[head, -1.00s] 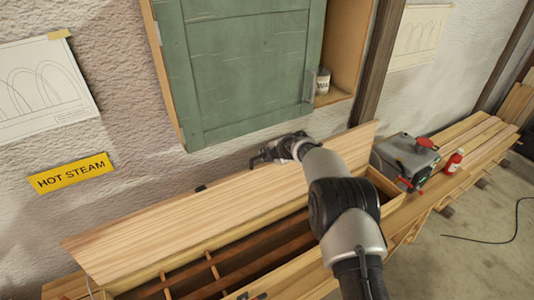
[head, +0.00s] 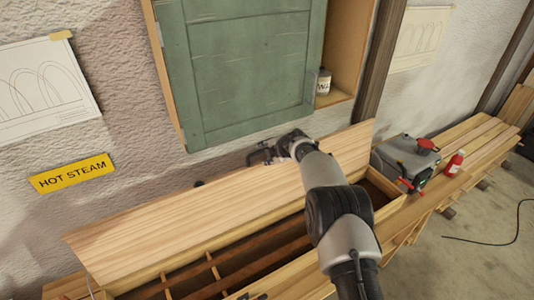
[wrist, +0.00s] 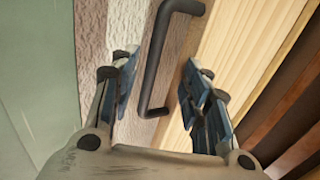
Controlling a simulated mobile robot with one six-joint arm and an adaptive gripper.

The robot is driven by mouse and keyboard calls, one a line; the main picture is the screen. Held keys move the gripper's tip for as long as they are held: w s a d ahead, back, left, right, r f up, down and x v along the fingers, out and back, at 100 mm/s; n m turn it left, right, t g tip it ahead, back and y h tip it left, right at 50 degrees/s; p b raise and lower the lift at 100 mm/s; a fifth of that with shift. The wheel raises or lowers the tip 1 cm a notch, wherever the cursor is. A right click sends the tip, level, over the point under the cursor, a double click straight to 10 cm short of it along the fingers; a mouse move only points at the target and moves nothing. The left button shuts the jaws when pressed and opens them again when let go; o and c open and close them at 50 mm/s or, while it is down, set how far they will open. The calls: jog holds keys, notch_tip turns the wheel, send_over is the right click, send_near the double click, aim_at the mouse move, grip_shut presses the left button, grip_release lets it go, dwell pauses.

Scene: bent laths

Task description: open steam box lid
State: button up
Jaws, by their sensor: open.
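The steam box lid (head: 225,200) is a long pale wooden board, raised and tilted back toward the wall. The steam box (head: 215,265) below it is open along its front, with slats showing inside. My gripper (head: 266,153) is at the lid's upper edge, on the wall side. In the wrist view my gripper (wrist: 160,75) is open, its blue-padded fingers spread. I cannot tell if a finger touches the handle or lid. The handle is hard to make out in the head view.
A green cabinet door (head: 240,65) hangs just above my gripper. A yellow HOT STEAM sign (head: 70,173) is on the wall. Open floor lies at right.

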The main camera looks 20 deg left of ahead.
jog(key=b+v, duration=0.1)
jog(key=v, duration=0.8)
dwell(0.3)
jog(key=s+d+r+b, duration=0.2)
jog(key=s+d+b, duration=0.4)
jog(key=d, duration=0.5)
jog(key=s, duration=0.2)
jog(key=shift+s, duration=0.3)
jog(key=shift+b, duration=0.3)
